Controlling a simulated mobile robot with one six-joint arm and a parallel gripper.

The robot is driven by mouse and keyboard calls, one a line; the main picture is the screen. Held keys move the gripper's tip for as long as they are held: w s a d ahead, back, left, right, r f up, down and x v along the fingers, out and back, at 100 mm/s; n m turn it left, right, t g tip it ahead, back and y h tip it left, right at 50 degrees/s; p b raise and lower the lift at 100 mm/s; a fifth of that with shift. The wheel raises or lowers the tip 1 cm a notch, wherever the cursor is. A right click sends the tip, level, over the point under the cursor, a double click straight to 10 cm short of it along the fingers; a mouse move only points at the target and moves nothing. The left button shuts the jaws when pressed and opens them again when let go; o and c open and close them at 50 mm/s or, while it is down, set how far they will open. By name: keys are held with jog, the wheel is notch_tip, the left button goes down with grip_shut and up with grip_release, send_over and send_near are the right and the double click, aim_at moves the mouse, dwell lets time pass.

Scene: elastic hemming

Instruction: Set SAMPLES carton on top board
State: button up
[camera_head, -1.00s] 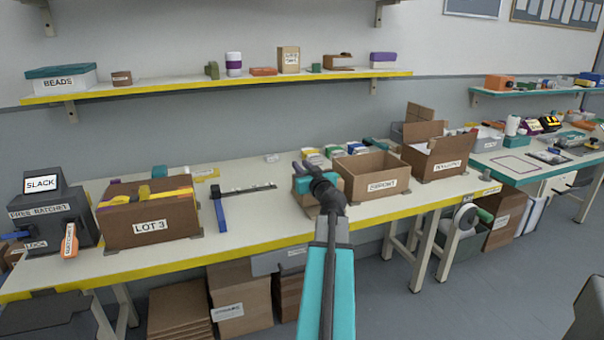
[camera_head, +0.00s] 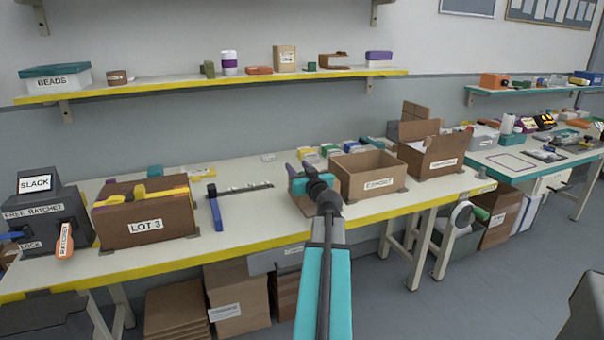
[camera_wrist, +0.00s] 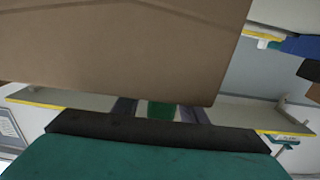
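My gripper (camera_head: 304,178) is over the front part of the long workbench, left of the open carton. A small brown carton (camera_head: 299,203) shows just below it, partly covered by my arm. In the wrist view a plain brown carton face (camera_wrist: 130,50) fills the upper part, very close. It hides my fingertips, so I cannot tell whether they grip it. No SAMPLES label is readable. The top board (camera_head: 160,88) is the yellow-edged shelf on the wall, higher than my gripper.
The board carries a BEADS box (camera_head: 55,80), a tall labelled carton (camera_head: 285,54) and a purple-topped box (camera_head: 379,58), with gaps between. On the bench stand the LOT 3 box (camera_head: 146,226), an open carton (camera_head: 368,186) and a blue-handled tool (camera_head: 216,213).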

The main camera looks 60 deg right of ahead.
jog(key=shift+s, duration=0.1)
jog(key=shift+p+v, duration=0.6)
jog(key=shift+v, duration=2.85)
jog(key=shift+s+a+f+b, duration=0.1)
jog(key=shift+a+b, duration=0.05)
jog(key=shift+b, duration=0.85)
jog(key=b+v, duration=0.2)
jog(key=b, duration=0.4)
jog(key=shift+a+b, duration=0.1)
jog(key=shift+b, duration=0.3)
jog(key=shift+s+a+b, duration=0.1)
jog(key=shift+s+b, duration=0.15)
jog(key=shift+b, duration=0.3)
jog(key=b+v, duration=0.1)
jog(key=b, duration=0.3)
jog(key=shift+s+a, duration=0.25)
jog(key=shift+s, duration=0.05)
jog(key=shift+s, duration=0.15)
